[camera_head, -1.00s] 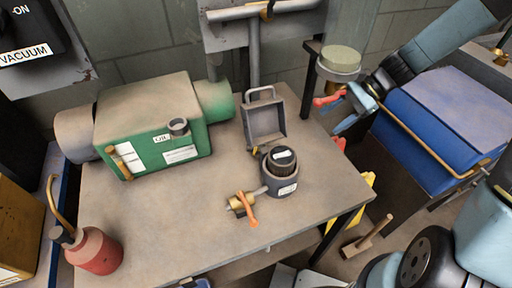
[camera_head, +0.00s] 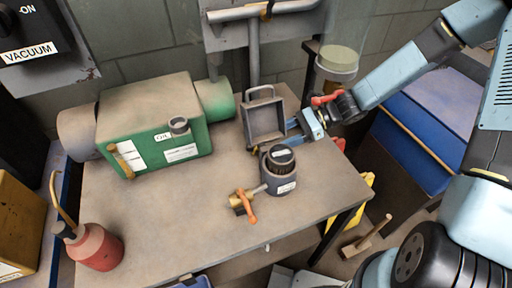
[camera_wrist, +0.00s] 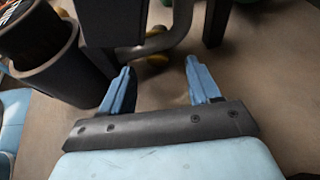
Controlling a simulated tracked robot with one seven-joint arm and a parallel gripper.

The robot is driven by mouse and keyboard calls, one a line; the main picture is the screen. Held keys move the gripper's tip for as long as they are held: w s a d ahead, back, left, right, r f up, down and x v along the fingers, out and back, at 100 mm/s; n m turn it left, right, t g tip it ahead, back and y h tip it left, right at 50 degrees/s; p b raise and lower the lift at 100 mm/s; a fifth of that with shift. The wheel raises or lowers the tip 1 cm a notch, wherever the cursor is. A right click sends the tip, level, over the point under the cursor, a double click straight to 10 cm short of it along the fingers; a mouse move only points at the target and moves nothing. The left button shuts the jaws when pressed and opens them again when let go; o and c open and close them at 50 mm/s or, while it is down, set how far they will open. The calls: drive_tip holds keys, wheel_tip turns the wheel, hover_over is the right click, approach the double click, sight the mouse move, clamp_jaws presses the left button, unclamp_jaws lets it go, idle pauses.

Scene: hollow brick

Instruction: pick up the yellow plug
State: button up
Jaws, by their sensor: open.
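A small yellow-brown piece (camera_wrist: 157,60) shows in the wrist view beyond my fingers, partly behind a grey curved part; I cannot tell for sure whether it is the yellow plug. In the head view a small brass-yellow piece (camera_head: 253,149) sits at the lower left corner of the grey open box, partly hidden. My gripper (camera_head: 294,131) is open and empty, just right of the box and behind the dark pot. In the wrist view both blue fingers of my gripper (camera_wrist: 161,82) are spread apart with bare tabletop between them.
The grey open box (camera_head: 264,122) and the dark pot (camera_head: 282,186) stand close to my gripper. A brass valve with an orange handle (camera_head: 243,203) lies in front. A green machine (camera_head: 160,130) fills the left, and a red oil can (camera_head: 95,248) the front left. The table's front middle is clear.

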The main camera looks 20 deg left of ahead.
sight(265, 144)
drive_tip(key=shift+x, duration=3.9)
drive_tip(key=shift+c, duration=0.4)
drive_tip(key=c, duration=0.8)
